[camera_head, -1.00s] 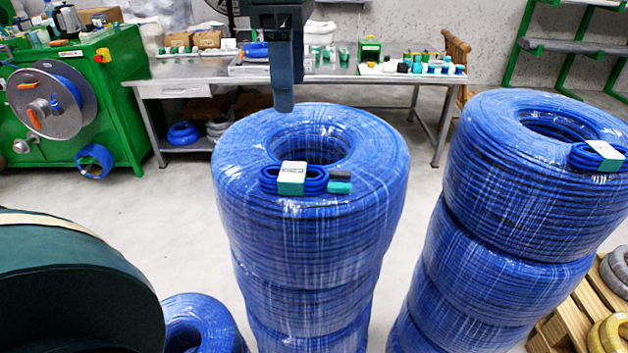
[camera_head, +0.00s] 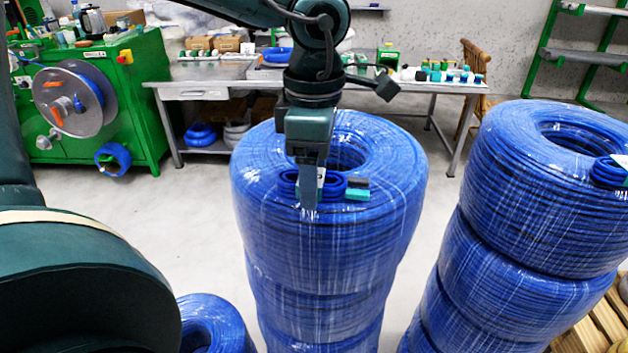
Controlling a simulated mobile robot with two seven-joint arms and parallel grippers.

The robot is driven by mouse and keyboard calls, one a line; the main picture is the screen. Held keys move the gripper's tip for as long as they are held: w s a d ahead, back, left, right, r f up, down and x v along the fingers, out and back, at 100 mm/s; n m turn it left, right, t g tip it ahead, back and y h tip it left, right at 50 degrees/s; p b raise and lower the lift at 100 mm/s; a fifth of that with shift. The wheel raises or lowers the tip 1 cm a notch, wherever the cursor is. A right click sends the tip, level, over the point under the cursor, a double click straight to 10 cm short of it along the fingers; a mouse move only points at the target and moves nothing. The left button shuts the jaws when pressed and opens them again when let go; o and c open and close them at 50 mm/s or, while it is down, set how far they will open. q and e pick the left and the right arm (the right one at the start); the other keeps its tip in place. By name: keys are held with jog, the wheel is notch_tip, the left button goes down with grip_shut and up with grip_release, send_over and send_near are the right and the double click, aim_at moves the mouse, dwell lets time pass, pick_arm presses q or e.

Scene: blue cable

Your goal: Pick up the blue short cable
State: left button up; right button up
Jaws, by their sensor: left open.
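The short blue cable (camera_head: 333,187) is a small coiled bundle with a white and teal band and dark and teal ends. It lies on top of the middle stack of large blue cable coils (camera_head: 328,232). My left gripper (camera_head: 308,205) points down over the left part of the bundle and hides some of it and its band. The gripper is open; I cannot tell whether its fingers touch the cable. My right gripper is not in view.
Another stack of blue coils (camera_head: 540,190) with a similar small bundle (camera_head: 610,172) stands at the right. A metal workbench (camera_head: 215,72) and a green machine (camera_head: 140,100) stand behind. Grey floor lies clear between.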

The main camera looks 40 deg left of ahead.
pick_arm(q)
jog(key=shift+c, duration=0.2)
jog(key=c, duration=1)
jog(key=shift+c, duration=0.2)
jog(key=shift+r, duration=0.1)
